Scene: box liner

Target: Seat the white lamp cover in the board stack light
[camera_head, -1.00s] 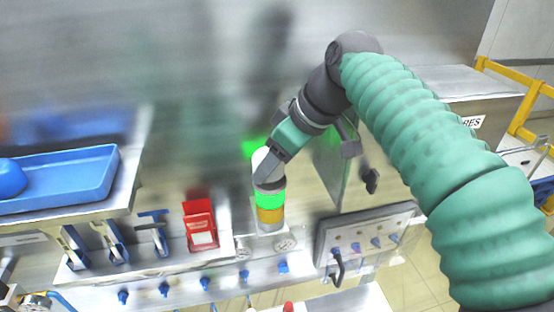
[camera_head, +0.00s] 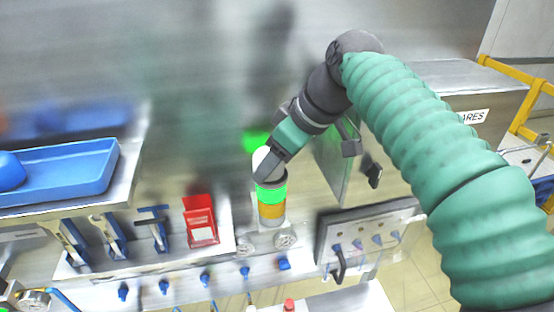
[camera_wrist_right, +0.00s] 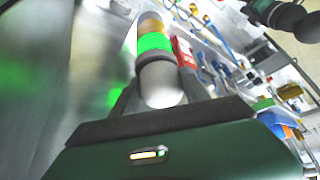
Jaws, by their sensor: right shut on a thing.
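The stack light (camera_head: 271,203) stands upright on the board, with a lit green section above an orange one. The white lamp cover (camera_head: 261,158) is at its top, in line with the green section; a dark ring lies between them. My right gripper (camera_head: 264,175) is shut on the cover from the upper right, its finger hiding part of it. In the right wrist view the white cover (camera_wrist_right: 161,84) lies between the fingers, against the dark ring and green section (camera_wrist_right: 154,43). Whether it is fully seated I cannot tell. My left gripper is not in view.
A blue tray (camera_head: 62,176) sits on a shelf at left. A red holder (camera_head: 201,220) and blue-handled clamps (camera_head: 153,226) are left of the light.

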